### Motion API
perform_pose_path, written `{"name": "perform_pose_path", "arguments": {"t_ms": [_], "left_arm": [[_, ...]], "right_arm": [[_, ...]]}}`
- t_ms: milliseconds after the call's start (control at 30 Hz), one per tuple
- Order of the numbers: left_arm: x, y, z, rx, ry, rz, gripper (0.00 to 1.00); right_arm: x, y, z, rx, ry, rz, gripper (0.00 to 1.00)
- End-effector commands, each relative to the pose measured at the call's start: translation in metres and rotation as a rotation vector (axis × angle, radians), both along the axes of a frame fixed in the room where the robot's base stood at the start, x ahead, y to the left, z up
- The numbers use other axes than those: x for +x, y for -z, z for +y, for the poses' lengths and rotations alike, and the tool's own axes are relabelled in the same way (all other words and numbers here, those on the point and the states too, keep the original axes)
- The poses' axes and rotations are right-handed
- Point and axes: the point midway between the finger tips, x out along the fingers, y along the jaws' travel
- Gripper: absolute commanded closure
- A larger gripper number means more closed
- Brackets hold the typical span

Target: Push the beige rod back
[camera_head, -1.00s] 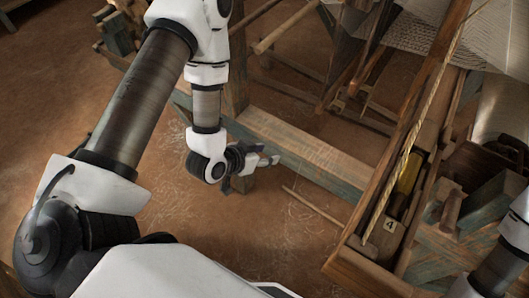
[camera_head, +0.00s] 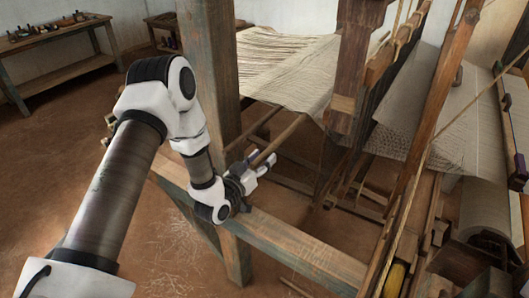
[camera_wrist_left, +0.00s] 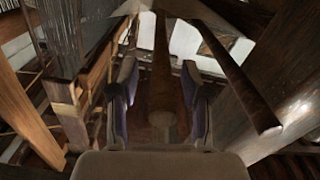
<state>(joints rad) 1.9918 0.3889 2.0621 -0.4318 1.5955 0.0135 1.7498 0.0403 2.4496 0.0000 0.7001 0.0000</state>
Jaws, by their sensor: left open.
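My left gripper (camera_head: 266,166) is open beside the loom frame, above the low front beam. Its fingers reach toward the near end of a beige-brown rod (camera_head: 280,139), which slopes up and back under the cloth. In the left wrist view this rod (camera_wrist_left: 162,80) lies lengthwise between the two open fingers (camera_wrist_left: 160,105), its near end close to the palm. I cannot tell whether the gripper touches it. A second, similar rod (camera_head: 252,128) runs parallel on the left; a dark rod (camera_wrist_left: 235,80) shows right of the fingers. My right gripper is out of view.
A thick wooden post (camera_head: 211,75) stands behind my left forearm. The low beam (camera_head: 300,245) crosses below the gripper. Woven cloth (camera_head: 285,65) stretches above the rods. A side table (camera_head: 60,70) with small items stands far left.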

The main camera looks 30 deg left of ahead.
Motion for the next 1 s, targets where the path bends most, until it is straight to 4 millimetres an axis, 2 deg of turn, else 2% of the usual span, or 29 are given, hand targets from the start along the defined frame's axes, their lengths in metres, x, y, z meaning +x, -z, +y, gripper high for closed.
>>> {"name": "perform_pose_path", "arguments": {"t_ms": [100,333,367,400,500,667,733,1000], "left_arm": [[0.012,-0.001,-0.001,0.0,0.0,0.0,0.53],[0.015,0.001,-0.001,-0.001,-0.001,0.001,0.53],[0.014,0.001,-0.001,-0.001,-0.001,0.001,0.56],[0.014,0.0,-0.001,-0.001,-0.001,0.001,0.7],[0.014,0.0,-0.001,-0.001,-0.001,0.001,1.0],[0.015,0.0,0.0,-0.001,-0.002,0.0,1.0],[0.015,0.0,0.006,-0.002,-0.005,-0.001,1.0],[0.019,-0.001,0.052,-0.002,-0.006,-0.004,1.0]], "right_arm": [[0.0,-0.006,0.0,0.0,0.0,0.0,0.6],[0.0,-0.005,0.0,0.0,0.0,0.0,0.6],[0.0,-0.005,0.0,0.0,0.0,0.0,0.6],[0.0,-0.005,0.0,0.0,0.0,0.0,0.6],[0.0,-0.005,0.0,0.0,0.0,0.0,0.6],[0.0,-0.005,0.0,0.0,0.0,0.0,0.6],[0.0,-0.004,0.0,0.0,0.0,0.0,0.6],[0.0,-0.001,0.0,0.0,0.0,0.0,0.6]]}}
